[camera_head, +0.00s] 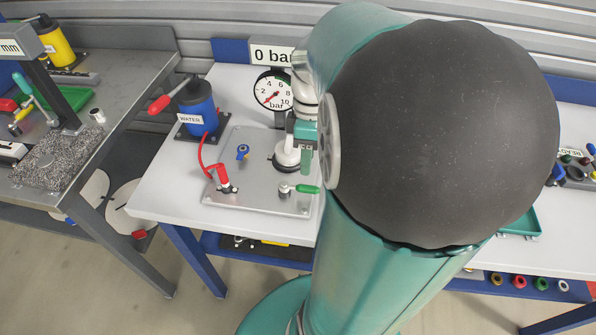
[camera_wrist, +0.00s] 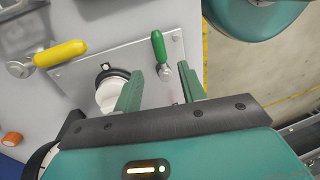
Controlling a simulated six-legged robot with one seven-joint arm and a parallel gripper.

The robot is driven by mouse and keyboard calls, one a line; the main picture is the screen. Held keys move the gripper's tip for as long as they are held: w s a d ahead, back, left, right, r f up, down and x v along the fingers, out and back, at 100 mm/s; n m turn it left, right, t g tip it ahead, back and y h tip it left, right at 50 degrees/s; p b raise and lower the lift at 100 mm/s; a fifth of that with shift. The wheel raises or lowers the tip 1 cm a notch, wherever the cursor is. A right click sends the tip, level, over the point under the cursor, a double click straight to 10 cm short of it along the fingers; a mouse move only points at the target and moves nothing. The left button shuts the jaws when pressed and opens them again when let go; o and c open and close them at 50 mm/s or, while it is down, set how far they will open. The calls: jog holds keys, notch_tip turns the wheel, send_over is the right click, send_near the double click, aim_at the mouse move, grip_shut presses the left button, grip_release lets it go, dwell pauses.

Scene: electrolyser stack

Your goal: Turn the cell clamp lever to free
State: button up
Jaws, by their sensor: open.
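A metal plate (camera_head: 262,195) on the white table carries a green-handled lever (camera_head: 305,189) on a short metal post near its front right corner. In the wrist view the green lever (camera_wrist: 158,46) shows just beyond my fingers, its post between them in the picture. A yellow-handled lever (camera_wrist: 60,53) stands at the plate's other side in that view. No label tells which is the cell clamp lever. My gripper (camera_wrist: 159,68) is open and empty. In the head view my arm hides most of it; a green finger (camera_head: 306,162) shows above the plate.
A white round fitting (camera_wrist: 112,92) stands beside my left finger. The plate also holds a blue valve (camera_head: 242,151) and a red hose fitting (camera_head: 223,180). A blue WATER pump (camera_head: 197,108) and a gauge (camera_head: 273,91) stand behind. The table's front left is clear.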

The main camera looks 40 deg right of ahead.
aim_at(305, 186)
jog(key=f, duration=0.5)
jog(key=s+a+f, duration=0.1)
jog(key=f, duration=0.1)
jog(key=shift+a+f, duration=0.1)
jog(key=shift+f, duration=0.1)
jog(key=shift+w, duration=0.1)
grip_shut()
